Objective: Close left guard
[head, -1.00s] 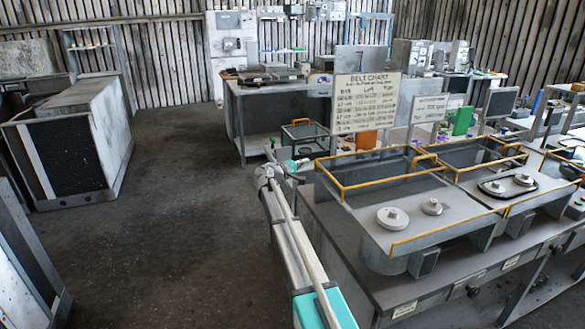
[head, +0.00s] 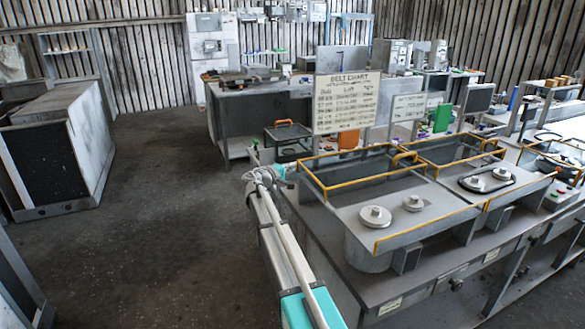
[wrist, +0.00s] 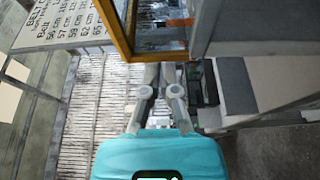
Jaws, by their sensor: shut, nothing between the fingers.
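The left guard (head: 344,182) is a box-like cover with yellow edges and a yellow handle. It stands swung back, open, behind the left blower deck. Two pale pulleys (head: 375,216) on that deck are uncovered. In the head view my teal gripper (head: 281,171) is beside the guard's left rear side; its fingertips are hard to make out. In the wrist view my gripper (wrist: 160,72) is shut and empty, its fingers close to the guard's yellow edge (wrist: 117,35). I cannot tell whether they touch it.
The belt chart sign (head: 345,102) stands just behind the left guard. A second guarded deck with a belt around its pulleys (head: 487,180) adjoins on the right. A wire-sided bin (head: 287,140) is behind my gripper.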

